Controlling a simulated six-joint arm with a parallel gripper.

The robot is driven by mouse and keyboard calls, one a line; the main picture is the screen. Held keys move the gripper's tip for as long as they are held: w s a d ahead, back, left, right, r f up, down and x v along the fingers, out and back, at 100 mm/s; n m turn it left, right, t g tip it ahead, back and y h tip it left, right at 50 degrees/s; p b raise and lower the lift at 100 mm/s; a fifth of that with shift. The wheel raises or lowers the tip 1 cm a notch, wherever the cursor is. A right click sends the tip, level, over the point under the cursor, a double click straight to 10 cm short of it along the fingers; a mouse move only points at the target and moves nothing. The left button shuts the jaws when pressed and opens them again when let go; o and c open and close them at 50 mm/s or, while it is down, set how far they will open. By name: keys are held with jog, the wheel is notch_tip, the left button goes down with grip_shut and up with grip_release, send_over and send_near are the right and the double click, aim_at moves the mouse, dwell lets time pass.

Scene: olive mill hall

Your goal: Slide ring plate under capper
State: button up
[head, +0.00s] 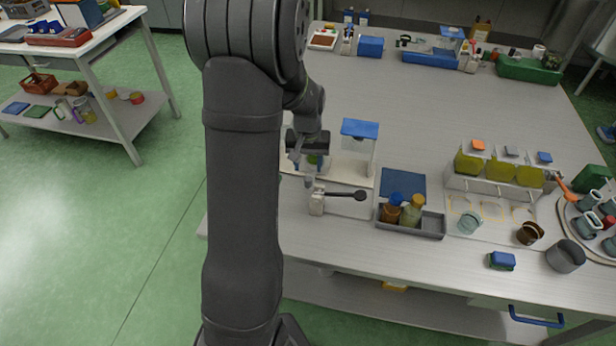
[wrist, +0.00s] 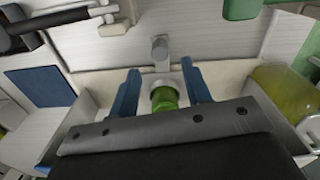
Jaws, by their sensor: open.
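My gripper (head: 311,165) is open over a pale tray-like base near the front of the table. In the wrist view, its two blue fingers (wrist: 160,70) stand either side of a green cylinder (wrist: 164,98), with a gap on each side. A pale ring (wrist: 176,84) shows behind the cylinder, and a grey knob (wrist: 160,48) stands just beyond the fingertips; they look like the ring plate and its handle. The knob also shows in the head view (head: 309,182). A pale block with a black-ended lever (head: 345,195) stands nearby. I cannot tell for sure which part is the capper.
A blue-lidded clear box (head: 359,145) stands right of my gripper. A blue mat (head: 403,183) and a grey tray (head: 431,226) holding bottles lie further right. In the wrist view, a yellow-green container (wrist: 285,90) is close on the right. The table's back middle is clear.

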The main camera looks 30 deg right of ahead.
aim_at(309, 178)
notch_tip(309, 178, down, 6)
jog(key=shift+r, duration=0.1)
jog(key=shift+c, duration=0.4)
grip_shut()
jog(key=shift+d, duration=0.1)
